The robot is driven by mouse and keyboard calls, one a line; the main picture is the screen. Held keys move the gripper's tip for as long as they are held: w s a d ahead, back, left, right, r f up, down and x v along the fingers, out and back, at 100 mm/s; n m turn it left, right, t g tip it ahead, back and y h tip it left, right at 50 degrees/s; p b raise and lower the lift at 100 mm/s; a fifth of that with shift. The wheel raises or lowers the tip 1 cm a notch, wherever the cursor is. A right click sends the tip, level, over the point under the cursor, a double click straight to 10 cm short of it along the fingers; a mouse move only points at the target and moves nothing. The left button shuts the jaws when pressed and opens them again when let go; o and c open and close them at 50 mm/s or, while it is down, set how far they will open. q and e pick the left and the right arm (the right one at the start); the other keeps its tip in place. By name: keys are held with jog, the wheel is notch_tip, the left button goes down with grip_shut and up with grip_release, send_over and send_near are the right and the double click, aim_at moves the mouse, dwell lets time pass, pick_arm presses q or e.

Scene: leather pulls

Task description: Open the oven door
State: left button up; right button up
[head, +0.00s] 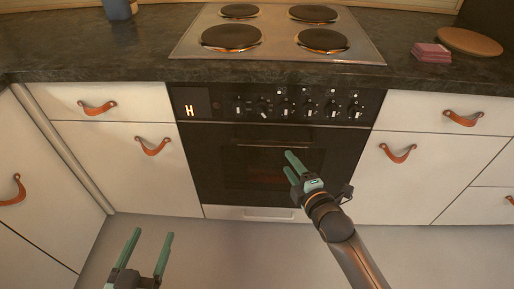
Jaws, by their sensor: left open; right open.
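The black oven (217,170) is built into the counter below the cooktop. Its door is shut and has a thin horizontal handle bar (272,145) near the top. A row of knobs (300,107) sits on the panel above the door. My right gripper (289,163) is open in front of the door, its green fingers pointing up and left, a little below the handle's right part. I cannot tell how far it is from the door. My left gripper (152,240) is open and empty, low at the left, over the floor and away from the oven.
White drawers and cupboards with leather pulls (397,153) flank the oven. A drawer front (250,213) lies below the door. The cooktop (277,40) is on the dark counter, with pink items (431,53) to its right. The grey floor in front is clear.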

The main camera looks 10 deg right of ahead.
aim_at(275, 144)
jog(key=b+x, duration=0.1)
jog(key=x, duration=0.5)
jog(key=shift+d+b, duration=0.1)
jog(key=shift+b, duration=0.3)
jog(key=b+x, duration=0.2)
jog(key=x, duration=0.3)
jog(key=shift+w+f, duration=0.1)
jog(key=shift+w, duration=0.2)
pick_arm(q)
jog(key=s+d+r+m+t+h, duration=0.1)
jog(key=s+r+m+t+h, duration=0.1)
jog(key=r, duration=0.8)
jog(key=s+r+m+t+h, duration=0.2)
jog(key=r+m+t+h, duration=0.2)
jog(key=r, duration=0.7)
jog(key=shift+s+d+m+t+h, duration=0.25)
jog(key=shift+d+m+t+h, duration=0.2)
jog(key=shift+h, duration=0.75)
pick_arm(e)
jog(key=shift+w, duration=0.3)
jog(key=shift+c, duration=0.4)
grip_shut()
pick_arm(q)
jog(key=shift+f, duration=0.1)
